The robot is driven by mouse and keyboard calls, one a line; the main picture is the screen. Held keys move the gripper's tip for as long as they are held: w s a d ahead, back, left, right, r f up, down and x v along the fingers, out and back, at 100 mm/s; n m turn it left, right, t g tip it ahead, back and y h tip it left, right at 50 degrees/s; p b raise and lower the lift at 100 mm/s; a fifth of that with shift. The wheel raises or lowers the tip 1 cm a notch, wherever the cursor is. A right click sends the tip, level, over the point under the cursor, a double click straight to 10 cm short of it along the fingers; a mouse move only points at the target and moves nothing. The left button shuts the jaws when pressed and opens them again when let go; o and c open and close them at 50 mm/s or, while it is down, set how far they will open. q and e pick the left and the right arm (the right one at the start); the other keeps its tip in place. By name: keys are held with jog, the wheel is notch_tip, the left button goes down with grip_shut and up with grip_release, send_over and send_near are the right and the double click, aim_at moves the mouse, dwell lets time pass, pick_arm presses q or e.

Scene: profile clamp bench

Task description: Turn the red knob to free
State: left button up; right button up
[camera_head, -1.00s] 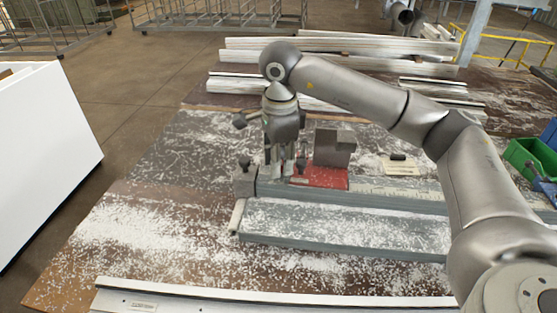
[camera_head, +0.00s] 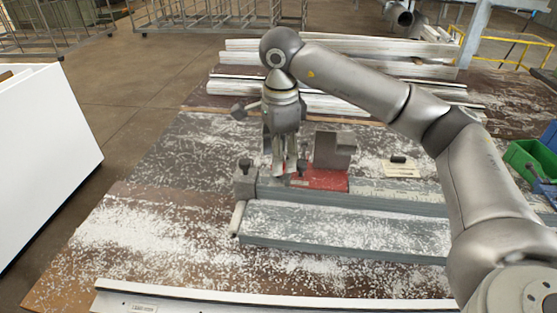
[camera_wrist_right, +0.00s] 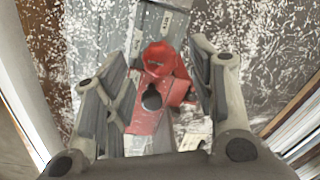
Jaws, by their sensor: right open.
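In the right wrist view the red knob (camera_wrist_right: 160,58) sits on a red clamp part (camera_wrist_right: 145,121), with a dark round knob (camera_wrist_right: 152,97) beside it. My right gripper (camera_wrist_right: 160,85) is open, its fingers on either side of the red parts; I see no contact. In the head view the right gripper (camera_head: 285,172) points down over the left end of the grey rail (camera_head: 400,196), by the red plate (camera_head: 325,180). The red knob cannot be made out in that view. My left gripper is not in view.
A grey block (camera_head: 334,148) stands at the red plate. A dark-topped end block (camera_head: 245,180) is left of the gripper. White profiles (camera_head: 340,47) lie behind. A green bin (camera_head: 530,158) stands at the right. White chips cover the bench.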

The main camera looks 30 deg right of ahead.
notch_tip(320, 180, up, 10)
jog(key=shift+s+f, duration=0.25)
dwell(0.5)
